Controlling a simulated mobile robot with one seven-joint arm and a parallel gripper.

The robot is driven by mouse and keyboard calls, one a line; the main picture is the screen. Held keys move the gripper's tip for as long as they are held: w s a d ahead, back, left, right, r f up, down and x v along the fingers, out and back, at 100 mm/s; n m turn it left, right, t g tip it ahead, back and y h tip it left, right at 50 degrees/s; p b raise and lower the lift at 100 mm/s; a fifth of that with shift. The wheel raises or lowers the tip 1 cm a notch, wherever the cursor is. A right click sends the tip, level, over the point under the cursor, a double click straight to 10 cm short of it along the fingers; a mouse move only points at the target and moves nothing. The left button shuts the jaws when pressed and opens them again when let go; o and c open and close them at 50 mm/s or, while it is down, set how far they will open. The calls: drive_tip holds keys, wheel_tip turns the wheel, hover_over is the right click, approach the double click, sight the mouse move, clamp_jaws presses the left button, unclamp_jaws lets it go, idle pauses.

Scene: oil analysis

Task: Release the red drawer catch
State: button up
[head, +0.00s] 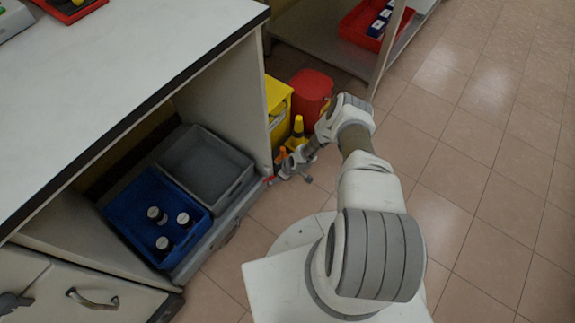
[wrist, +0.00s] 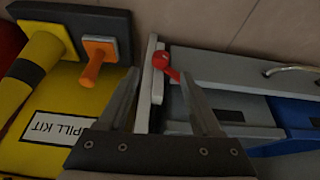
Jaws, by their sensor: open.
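The red drawer catch (wrist: 162,62) shows in the wrist view as a small round knob with a short lever. It sits at the edge of the pale cabinet panel, beside the end of the drawer front (wrist: 225,68). In the head view a small red spot at the cabinet's front edge may be the catch (head: 269,181), partly hidden by my gripper (head: 288,172). My gripper (wrist: 160,76) is open and empty, its fingers to either side of the catch in the wrist view. I cannot tell whether they touch it. The low drawer (head: 232,222) looks closed.
The drawer holds a grey crate (head: 205,168) and a blue crate (head: 130,203) with 3 dark, pale-topped jars. Yellow spill-kit bin (head: 278,105), orange-handled tool (wrist: 97,58) and red bin (head: 311,92) stand close beside the cabinet. Floor on the right is clear.

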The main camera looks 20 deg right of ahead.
drive_tip(key=p+v, duration=0.4)
drive_tip(key=v, duration=0.6)
drive_tip(key=shift+s+r, duration=0.2)
drive_tip(key=shift+r, duration=0.15)
drive_tip(key=shift+d+f, duration=0.1)
